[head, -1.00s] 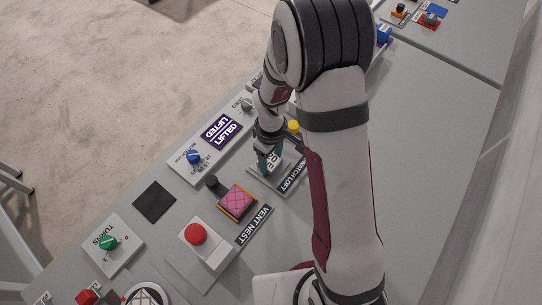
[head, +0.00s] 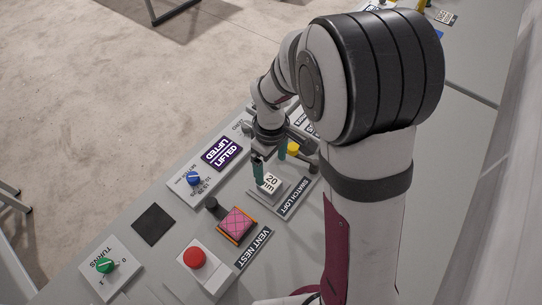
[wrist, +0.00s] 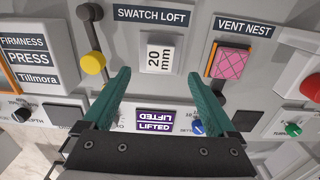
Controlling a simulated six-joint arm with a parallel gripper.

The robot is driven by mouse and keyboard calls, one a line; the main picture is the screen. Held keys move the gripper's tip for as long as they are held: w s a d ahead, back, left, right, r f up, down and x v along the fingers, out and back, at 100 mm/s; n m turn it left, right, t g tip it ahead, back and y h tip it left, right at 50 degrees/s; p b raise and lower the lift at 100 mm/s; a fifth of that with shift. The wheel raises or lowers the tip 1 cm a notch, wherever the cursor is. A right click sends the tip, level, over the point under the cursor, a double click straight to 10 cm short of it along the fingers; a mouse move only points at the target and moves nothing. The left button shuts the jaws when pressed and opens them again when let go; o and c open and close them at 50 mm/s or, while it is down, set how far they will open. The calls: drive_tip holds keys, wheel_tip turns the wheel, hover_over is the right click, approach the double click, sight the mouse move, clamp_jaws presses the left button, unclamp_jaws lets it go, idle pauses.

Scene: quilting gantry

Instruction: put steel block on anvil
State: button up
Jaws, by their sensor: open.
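The steel block (head: 270,183) is a small pale block with "20 mm" on its top. It sits upright on the grey plate (head: 262,197) of the swatch loft station, which looks like the anvil. In the wrist view the block (wrist: 160,53) shows just beyond the fingertips. My gripper (head: 270,165) has two teal fingers spread apart, with nothing between them. It is above the block and clear of it. In the wrist view my gripper (wrist: 159,75) is open, with one finger on each side of the block's line.
A yellow knob on a dark lever (wrist: 93,63) stands close left of the fingers in the wrist view. A pink quilted swatch (head: 236,224) sits in the vent nest, beside a black knob (head: 211,204). A red button (head: 194,258) and a dark square pad (head: 153,224) lie farther off.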

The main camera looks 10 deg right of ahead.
drive_tip(key=s+d+r+m, duration=0.2)
drive_tip(key=s+r+m, duration=0.4)
drive_tip(key=s+r, duration=0.3)
drive_tip(key=s+r+m+y, duration=0.1)
drive_tip(key=s+r+m, duration=0.1)
drive_tip(key=s+m, duration=0.6)
drive_tip(key=s, duration=0.4)
drive_tip(key=shift+a+r+m+y, duration=0.25)
drive_tip(key=shift+r+m+y, duration=0.05)
drive_tip(key=shift+r+y, duration=0.1)
